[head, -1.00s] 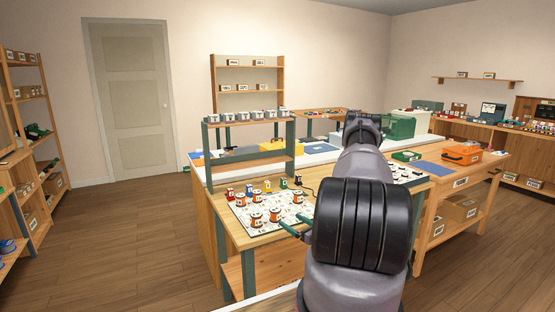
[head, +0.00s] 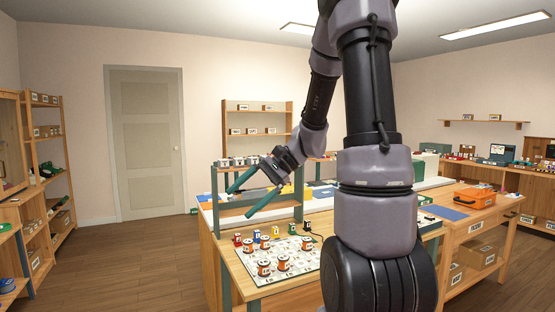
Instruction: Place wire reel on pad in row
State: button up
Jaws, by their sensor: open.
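Several orange-and-white wire reels (head: 264,268) stand upright on a white printed board (head: 306,271) on the wooden bench. The board carries small dark marks. Its separate pads are too small to tell apart, and the reels and my arm cover part of it. Another reel (head: 307,243) stands near the board's right side. My gripper (head: 238,203) has two long teal fingers, spread apart and empty. It hangs in the air above the bench, in front of the small shelf and above the reels in the picture, touching none of them.
Small red, yellow, blue and black items (head: 275,232) stand in a line along the board's back. A teal-framed shelf (head: 285,213) with several small spools on top rises behind. An orange case (head: 474,198) sits on the right-hand bench. My arm hides the middle of the bench.

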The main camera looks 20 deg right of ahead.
jog(key=s+d+r+n+t+h, duration=0.3)
jog(key=s+r+n+t+h, duration=0.3)
jog(key=s+r, duration=0.5)
jog(key=shift+s+d+r+h, duration=0.35)
jog(key=shift+s+h, duration=0.45)
jog(key=shift+h, duration=0.4)
